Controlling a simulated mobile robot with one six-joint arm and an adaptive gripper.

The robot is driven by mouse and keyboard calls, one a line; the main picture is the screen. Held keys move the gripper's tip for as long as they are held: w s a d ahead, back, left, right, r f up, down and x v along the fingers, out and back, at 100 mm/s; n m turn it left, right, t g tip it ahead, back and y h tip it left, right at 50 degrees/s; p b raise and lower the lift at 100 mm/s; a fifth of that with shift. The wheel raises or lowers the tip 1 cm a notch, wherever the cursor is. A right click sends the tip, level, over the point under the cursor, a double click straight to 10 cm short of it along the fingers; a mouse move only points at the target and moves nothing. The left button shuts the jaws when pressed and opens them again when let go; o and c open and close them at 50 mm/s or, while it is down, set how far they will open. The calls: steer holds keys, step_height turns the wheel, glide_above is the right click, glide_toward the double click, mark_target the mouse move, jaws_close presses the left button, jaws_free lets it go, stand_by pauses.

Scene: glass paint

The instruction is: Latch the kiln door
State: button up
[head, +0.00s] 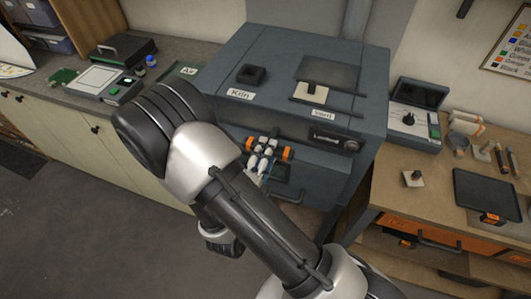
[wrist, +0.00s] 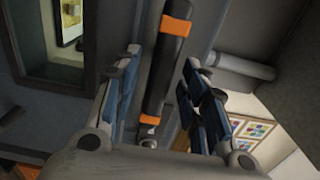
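The kiln (head: 345,105) is a large blue-grey box at the centre of the head view, labelled "Kiln" on top. Its front face is partly hidden by my arm. A dark bar handle with orange ends (wrist: 168,60) is on the front; an orange end (head: 287,153) also shows in the head view. My gripper (head: 264,158) is at the handle. In the wrist view my gripper (wrist: 160,68) is open, with one finger on each side of the bar and gaps between. A lit window (wrist: 75,40) shows at left. I cannot tell whether the door is fully closed or latched.
A wooden bench (head: 445,180) on the right holds a control box (head: 413,125), a dark tray (head: 486,193) and small jars. A counter on the left holds a green-and-white device (head: 104,82). The grey floor (head: 80,220) at left is clear.

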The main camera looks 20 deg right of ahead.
steer(key=shift+c, duration=0.6)
jaws_close()
